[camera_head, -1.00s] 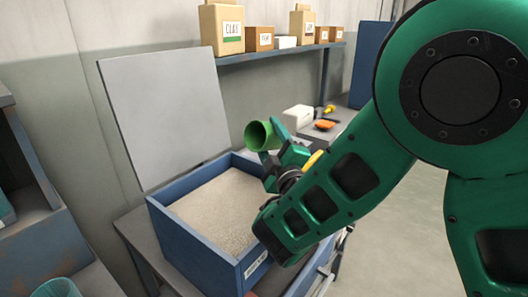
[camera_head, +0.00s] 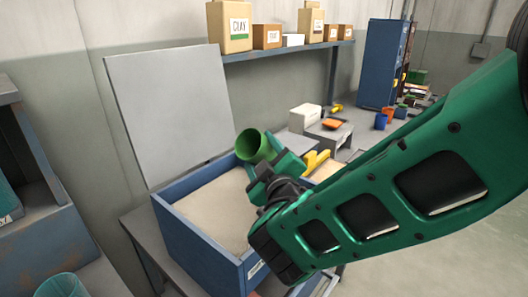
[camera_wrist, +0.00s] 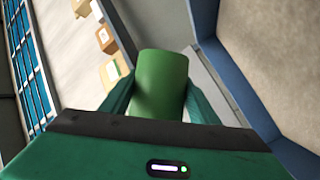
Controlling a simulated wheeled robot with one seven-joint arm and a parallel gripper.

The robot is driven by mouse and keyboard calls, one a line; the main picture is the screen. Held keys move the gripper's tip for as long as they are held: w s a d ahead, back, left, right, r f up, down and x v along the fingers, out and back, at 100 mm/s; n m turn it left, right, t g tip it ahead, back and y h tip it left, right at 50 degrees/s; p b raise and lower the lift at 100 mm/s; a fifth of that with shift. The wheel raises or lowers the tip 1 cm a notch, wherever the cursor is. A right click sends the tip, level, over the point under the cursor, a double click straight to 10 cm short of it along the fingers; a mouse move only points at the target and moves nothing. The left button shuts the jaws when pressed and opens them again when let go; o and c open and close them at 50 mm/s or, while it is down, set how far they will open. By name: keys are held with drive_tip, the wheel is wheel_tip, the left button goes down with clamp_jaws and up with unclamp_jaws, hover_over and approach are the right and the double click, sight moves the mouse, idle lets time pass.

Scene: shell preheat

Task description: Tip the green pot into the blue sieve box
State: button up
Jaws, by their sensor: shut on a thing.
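The green pot (camera_head: 254,146) is in my gripper (camera_head: 274,162), above the back right part of the blue sieve box (camera_head: 194,255). Its mouth faces left and toward the camera, so it lies tilted on its side. Its inside looks empty as far as I can see. In the wrist view the pot (camera_wrist: 162,84) sits between the two green fingers of my gripper (camera_wrist: 160,100). The box holds a pale, grainy fill (camera_head: 215,208), and its grey lid (camera_head: 170,108) stands open behind it.
A wall shelf (camera_head: 285,49) with labelled cartons runs behind the box. A white block (camera_head: 305,118) and an orange scoop (camera_head: 332,123) lie on the bench to the right. A teal container (camera_head: 62,287) shows at the bottom left.

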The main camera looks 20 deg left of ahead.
drive_tip(key=m, duration=0.1)
drive_tip(key=m+g, duration=0.1)
drive_tip(key=m+g+h, duration=0.1)
drive_tip(key=shift+s+a+f+m, duration=0.1)
drive_tip(key=shift+s+m, duration=0.15)
drive_tip(key=shift+m, duration=0.05)
drive_tip(key=m+g, duration=0.1)
drive_tip(key=s+m+g, duration=0.1)
drive_tip(key=shift+a+r+m, duration=0.2)
drive_tip(key=shift+a+m, duration=0.1)
drive_tip(key=shift+s+a+m+g, duration=0.2)
drive_tip(key=shift+s+m+g, duration=0.25)
drive_tip(key=shift+m+g, duration=0.15)
